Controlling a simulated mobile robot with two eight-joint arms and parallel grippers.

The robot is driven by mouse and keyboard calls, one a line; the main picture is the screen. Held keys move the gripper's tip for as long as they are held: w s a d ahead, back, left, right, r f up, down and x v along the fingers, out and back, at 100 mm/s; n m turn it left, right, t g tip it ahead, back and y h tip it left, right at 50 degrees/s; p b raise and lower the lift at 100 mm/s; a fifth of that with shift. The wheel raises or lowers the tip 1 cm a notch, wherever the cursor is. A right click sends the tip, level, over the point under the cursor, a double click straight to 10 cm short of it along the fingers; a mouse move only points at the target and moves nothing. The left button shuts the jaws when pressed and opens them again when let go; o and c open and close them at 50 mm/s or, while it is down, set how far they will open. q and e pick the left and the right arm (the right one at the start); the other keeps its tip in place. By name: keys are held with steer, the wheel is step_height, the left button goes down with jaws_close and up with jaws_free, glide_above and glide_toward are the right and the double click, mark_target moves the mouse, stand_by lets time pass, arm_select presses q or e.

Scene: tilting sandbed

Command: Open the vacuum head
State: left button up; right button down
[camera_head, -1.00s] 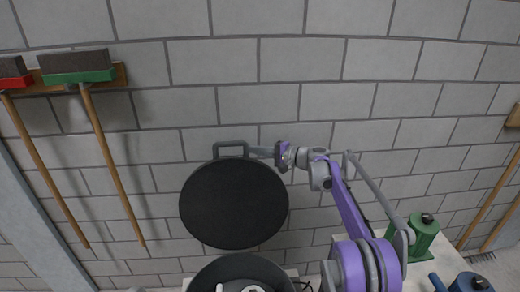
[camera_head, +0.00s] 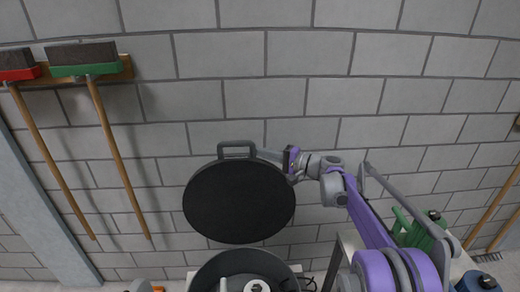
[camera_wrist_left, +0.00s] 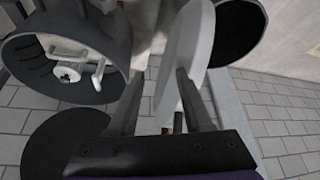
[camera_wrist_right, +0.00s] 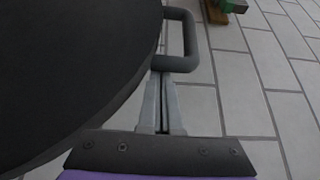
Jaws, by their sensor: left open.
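The vacuum head is a dark round vessel (camera_head: 208,272) at the bottom of the head view, with its mouth open and pale fittings (camera_wrist_left: 67,73) inside. Its black round lid (camera_head: 238,203) stands raised above and behind the vessel, handle (camera_head: 237,145) at the top. My right gripper (camera_head: 262,153) is at the right side of the handle. In the right wrist view its fingers (camera_wrist_right: 162,80) are close together, and their tips meet the handle's near bar (camera_wrist_right: 178,64); I see no bar held between them. My left gripper (camera_wrist_left: 159,75) is open and empty beside the vessel.
A grey block wall (camera_head: 330,60) stands behind the lid. A red broom (camera_head: 18,75) and a green broom (camera_head: 85,70) hang at the left. A green canister (camera_head: 415,235) and a blue one (camera_head: 476,283) stand at the right. A pale curved panel (camera_wrist_left: 187,50) is near my left fingers.

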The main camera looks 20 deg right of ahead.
steer(key=s, duration=0.1)
steer(key=s+a, duration=0.1)
steer(key=shift+s+r+n, duration=0.15)
steer(key=shift+s+n, duration=0.15)
steer(key=shift+d, duration=0.1)
